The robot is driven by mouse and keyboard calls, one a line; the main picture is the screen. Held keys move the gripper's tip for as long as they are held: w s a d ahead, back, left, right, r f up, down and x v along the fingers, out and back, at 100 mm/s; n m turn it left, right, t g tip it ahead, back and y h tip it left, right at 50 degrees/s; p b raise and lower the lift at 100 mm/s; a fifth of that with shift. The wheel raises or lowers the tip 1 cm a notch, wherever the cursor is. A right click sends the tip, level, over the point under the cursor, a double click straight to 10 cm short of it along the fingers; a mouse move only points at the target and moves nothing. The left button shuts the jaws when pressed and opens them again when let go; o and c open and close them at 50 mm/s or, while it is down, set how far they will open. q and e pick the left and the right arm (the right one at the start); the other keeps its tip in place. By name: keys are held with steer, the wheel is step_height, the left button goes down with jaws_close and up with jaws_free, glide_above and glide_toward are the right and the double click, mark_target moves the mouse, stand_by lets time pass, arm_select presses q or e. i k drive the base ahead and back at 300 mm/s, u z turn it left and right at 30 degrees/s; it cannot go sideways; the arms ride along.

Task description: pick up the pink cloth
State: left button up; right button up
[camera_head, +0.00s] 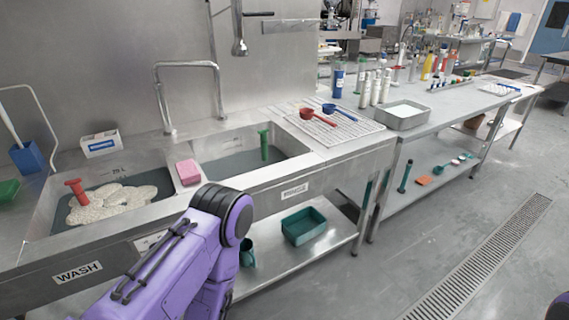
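A pink block-like item (188,172), which looks like the folded pink cloth, lies on the divider between the two sink basins. It is in the middle left of the head view, and nothing touches it from above. My purple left arm shows below it, in front of the sink's front edge. My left gripper is not visible.
The wash basin (150,178) at left holds foamy water and a red-handled item (76,191). The rinse basin (222,168) holds water and a green-handled item (264,145). A faucet (163,108) stands behind the divider. A green bin (304,226) sits on the lower shelf.

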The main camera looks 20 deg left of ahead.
mark_target(187, 172)
steer(key=z, duration=1.65)
steer(key=k, duration=0.9)
steer(key=u, duration=1.85)
